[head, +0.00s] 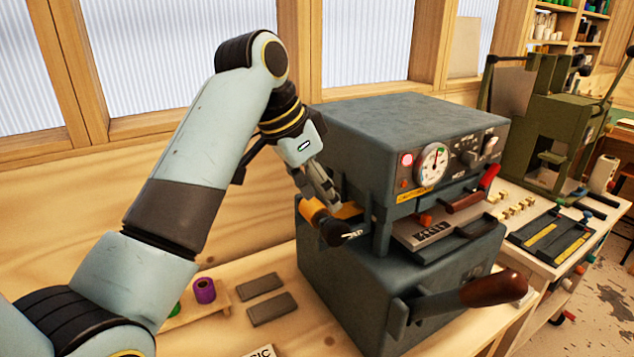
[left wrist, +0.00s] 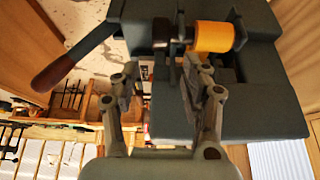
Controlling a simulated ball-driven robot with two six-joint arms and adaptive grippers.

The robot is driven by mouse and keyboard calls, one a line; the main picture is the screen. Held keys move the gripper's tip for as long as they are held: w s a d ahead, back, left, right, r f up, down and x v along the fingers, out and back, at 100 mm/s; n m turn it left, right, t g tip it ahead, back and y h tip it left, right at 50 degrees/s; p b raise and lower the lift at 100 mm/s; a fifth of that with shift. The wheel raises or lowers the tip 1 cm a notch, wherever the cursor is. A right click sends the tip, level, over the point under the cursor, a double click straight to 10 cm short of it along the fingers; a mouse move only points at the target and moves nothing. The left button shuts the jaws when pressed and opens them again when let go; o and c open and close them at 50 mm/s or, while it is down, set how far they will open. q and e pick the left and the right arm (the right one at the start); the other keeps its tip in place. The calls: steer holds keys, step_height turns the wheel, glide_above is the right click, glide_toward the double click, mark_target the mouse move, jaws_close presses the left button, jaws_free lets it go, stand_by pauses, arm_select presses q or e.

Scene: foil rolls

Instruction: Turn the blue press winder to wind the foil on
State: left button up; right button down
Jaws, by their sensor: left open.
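The blue-grey press (head: 410,125) stands on the bench, with a dial on its front and a red-brown handle at the lower front. A gold foil roll (head: 312,212) is mounted on its left side, with a dark round knob (head: 335,233) at its near end. My left gripper (head: 328,198) points down just above the roll and knob, its fingers open and empty. In the left wrist view the gripper (left wrist: 163,66) has its fingers spread, with the gold roll (left wrist: 214,37) and dark knob (left wrist: 162,33) beyond the tips. Contact cannot be told. My right gripper is out of view.
Purple (head: 204,290) and green rolls sit on a small wooden rack left of the press, near two grey blocks (head: 268,297). A green press (head: 555,125) stands at the right, behind a tray (head: 552,235). The windowed wall is close behind.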

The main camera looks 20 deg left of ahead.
arm_select(q)
steer(key=shift+v, duration=0.95)
